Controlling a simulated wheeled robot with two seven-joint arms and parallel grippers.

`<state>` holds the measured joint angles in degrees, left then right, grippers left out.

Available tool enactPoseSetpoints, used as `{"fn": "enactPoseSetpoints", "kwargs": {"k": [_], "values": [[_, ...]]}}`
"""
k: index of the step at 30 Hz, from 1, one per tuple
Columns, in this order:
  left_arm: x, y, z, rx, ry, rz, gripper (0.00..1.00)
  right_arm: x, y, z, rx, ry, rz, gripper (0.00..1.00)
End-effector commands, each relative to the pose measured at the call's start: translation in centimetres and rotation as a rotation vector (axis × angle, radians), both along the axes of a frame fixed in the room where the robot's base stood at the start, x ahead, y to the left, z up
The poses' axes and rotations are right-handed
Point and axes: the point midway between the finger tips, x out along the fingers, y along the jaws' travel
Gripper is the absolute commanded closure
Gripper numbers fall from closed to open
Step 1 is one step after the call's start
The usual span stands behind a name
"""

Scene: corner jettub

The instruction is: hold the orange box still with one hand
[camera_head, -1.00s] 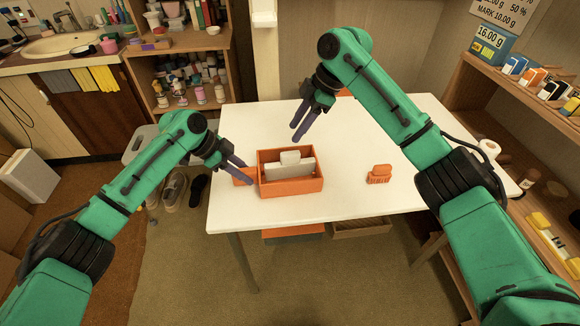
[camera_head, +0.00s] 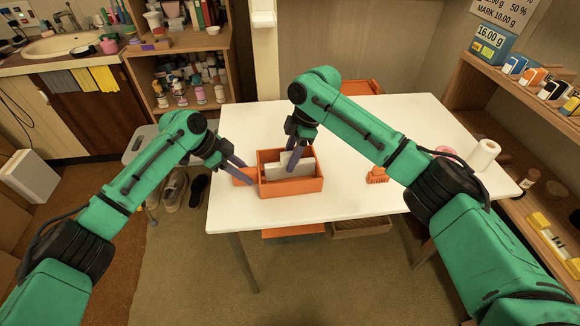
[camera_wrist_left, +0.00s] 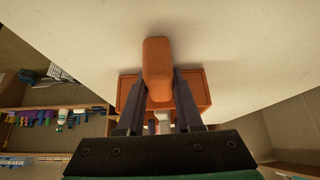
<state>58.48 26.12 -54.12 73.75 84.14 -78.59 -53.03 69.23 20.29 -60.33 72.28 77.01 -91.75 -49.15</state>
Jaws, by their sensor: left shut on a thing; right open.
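The orange box (camera_head: 291,187) stands upright on the white table, with light grey pieces (camera_head: 289,171) inside. An orange handle-like part (camera_head: 243,177) juts out at its left side. My left gripper (camera_head: 241,172) is shut on this part. In the left wrist view the rounded orange part (camera_wrist_left: 157,70) sits between the left fingers (camera_wrist_left: 157,103), with the box (camera_wrist_left: 203,85) behind it. My right gripper (camera_head: 291,160) is open, its fingers reaching down at the box's opening by the grey pieces. Whether it touches them, I cannot tell.
A small orange brush-like thing (camera_head: 377,174) lies on the table (camera_head: 340,200) right of the box, partly behind my right arm. A white roll (camera_head: 484,155) stands at the table's right end. An orange thing (camera_head: 360,87) shows at the back edge. The table's left back is clear.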

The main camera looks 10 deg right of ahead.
Motion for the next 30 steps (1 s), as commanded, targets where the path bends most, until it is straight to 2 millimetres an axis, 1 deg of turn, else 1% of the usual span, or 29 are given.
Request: {"fn": "enactPoseSetpoints", "kwargs": {"k": [6, 7, 8, 9, 10, 11, 17, 30], "values": [[0.0, 0.0, -0.1, 0.001, 0.001, 0.0, 1.0, 0.0, 0.0, -0.1, 0.0, 0.0, 0.0, 0.53], [0.0, 0.0, -0.1, 0.001, 0.001, 0.0, 1.0, 0.0, 0.0, -0.1, 0.0, 0.0, 0.0, 0.56], [0.0, 0.0, -0.1, 0.001, 0.001, 0.0, 1.0, 0.0, 0.0, -0.1, 0.0, 0.0, 0.0, 0.68], [0.0, 0.0, -0.1, 0.001, 0.001, 0.0, 1.0, 0.0, 0.0, -0.1, 0.0, 0.0, 0.0, 0.83], [0.0, 0.0, -0.1, 0.001, 0.001, 0.0, 1.0, 0.0, 0.0, -0.1, 0.001, 0.0, 0.0, 0.95], [0.0, 0.0, -0.1, 0.001, 0.001, 0.0, 1.0, 0.0, 0.0, -0.1, 0.001, 0.0, 0.0, 1.0], [0.0, 0.0, -0.1, 0.001, 0.001, 0.001, 1.0, 0.0, 0.0, 0.2, 0.001, -0.001, 0.0, 1.0], [0.0, 0.0, -0.1, 0.001, 0.001, 0.0, 1.0, 0.0, 0.1, 3.4, 0.002, -0.002, 0.0, 1.0]]}}
